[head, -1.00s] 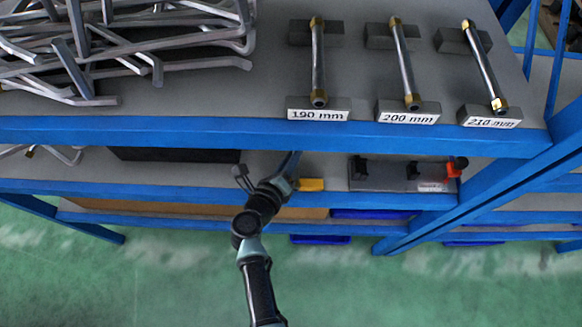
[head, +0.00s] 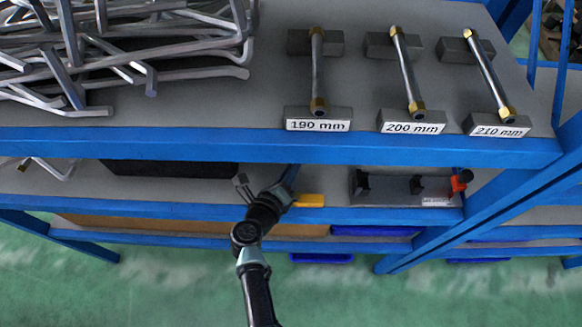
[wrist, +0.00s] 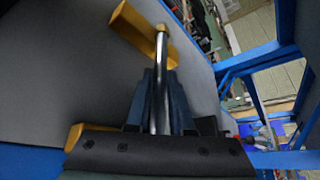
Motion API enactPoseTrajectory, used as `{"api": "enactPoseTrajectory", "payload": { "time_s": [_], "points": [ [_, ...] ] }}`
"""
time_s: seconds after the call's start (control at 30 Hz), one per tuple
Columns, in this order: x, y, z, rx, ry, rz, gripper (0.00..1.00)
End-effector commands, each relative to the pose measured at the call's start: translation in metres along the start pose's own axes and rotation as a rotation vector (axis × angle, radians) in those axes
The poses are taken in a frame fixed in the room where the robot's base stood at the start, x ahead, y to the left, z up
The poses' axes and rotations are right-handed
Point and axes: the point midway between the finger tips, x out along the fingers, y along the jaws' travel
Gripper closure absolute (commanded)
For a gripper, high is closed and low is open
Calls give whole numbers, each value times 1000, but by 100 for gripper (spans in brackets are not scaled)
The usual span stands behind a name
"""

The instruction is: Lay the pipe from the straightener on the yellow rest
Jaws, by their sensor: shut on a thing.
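My gripper (wrist: 157,85) is shut on a silver pipe (wrist: 163,60) with a brass end, in the wrist view. The pipe's far end overlaps the right part of a yellow block of the yellow rest (wrist: 132,32); I cannot tell whether they touch. Another yellow block shows at the lower left, beside my gripper. In the head view my gripper (head: 290,174) reaches onto the lower shelf, left of the visible yellow piece (head: 309,200); the pipe is hidden there. The straightener (head: 390,190), a grey block with black clamps and a red-orange part, stands to the right, with no pipe visible in it.
The upper shelf (head: 270,95) overhangs the lower one, with a blue front edge. On it are several bent pipes (head: 130,65) and three labelled stands holding pipes: 190 mm (head: 318,125), 200 mm (head: 414,127) and 210 mm (head: 500,131). A blue post is at the right.

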Motion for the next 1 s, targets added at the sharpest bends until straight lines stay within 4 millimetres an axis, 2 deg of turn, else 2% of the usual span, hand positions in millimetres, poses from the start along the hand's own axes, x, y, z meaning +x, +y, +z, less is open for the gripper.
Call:
{"api": "enactPoseTrajectory", "payload": {
  "time_s": [0.13,0.17,0.3,0.37,0.73,0.87,1.0],
  "points": [
    [0,-1,1,0,-2,-1,100],
    [0,-1,1,0,-2,-1,78],
    [0,0,1,0,-1,-1,53],
    [0,0,1,0,-1,-1,45],
    [-5,0,0,0,0,1,45],
    [-21,0,0,-2,-1,2,45],
    [-47,0,0,-1,-2,3,45]
  ]
}}
